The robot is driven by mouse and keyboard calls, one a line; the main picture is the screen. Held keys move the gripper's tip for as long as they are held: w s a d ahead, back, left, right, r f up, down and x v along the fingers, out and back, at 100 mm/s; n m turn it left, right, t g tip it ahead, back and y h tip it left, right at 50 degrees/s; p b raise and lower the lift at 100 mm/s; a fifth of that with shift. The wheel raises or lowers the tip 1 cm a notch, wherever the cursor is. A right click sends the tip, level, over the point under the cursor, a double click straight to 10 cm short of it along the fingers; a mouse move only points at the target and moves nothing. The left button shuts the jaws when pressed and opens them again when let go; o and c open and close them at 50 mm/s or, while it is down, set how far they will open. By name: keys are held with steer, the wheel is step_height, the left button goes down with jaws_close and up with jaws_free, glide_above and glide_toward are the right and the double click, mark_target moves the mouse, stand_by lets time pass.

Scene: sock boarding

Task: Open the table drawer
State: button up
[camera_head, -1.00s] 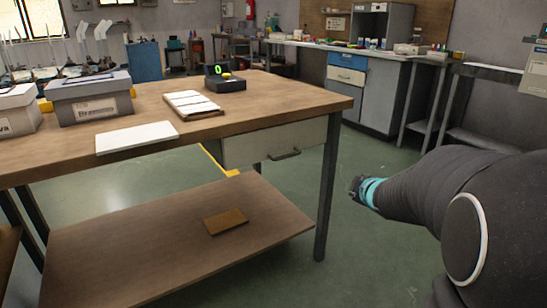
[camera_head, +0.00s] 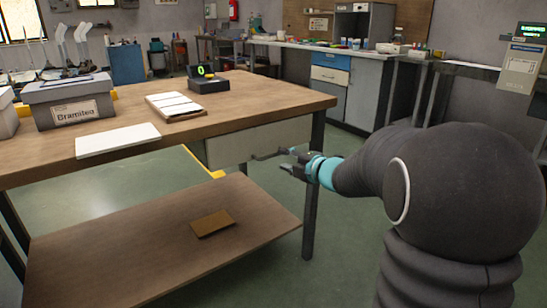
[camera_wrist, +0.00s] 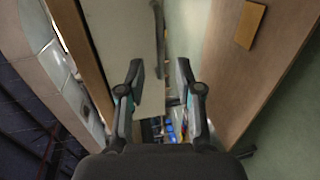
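The wooden table (camera_head: 130,118) has a pale drawer (camera_head: 228,148) under its top at the right end, and the drawer looks closed. Its dark bar handle (camera_head: 266,155) is on the drawer front and also shows in the wrist view (camera_wrist: 158,30). My gripper (camera_head: 286,159) is beside the handle in the head view. In the wrist view my gripper (camera_wrist: 159,64) is open, and the handle's end appears between its two fingertips. I cannot tell whether the fingers touch the handle.
The table leg (camera_head: 314,185) stands just right of the drawer. A lower shelf (camera_head: 130,245) with a small brown board (camera_head: 212,223) is below. A labelled grey box (camera_head: 70,100), a white sheet (camera_head: 117,139) and a scale (camera_head: 208,84) are on top.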

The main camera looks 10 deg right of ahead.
mark_target(274, 155)
steer(key=x, duration=0.7)
steer(key=shift+c, duration=0.3)
jaws_close()
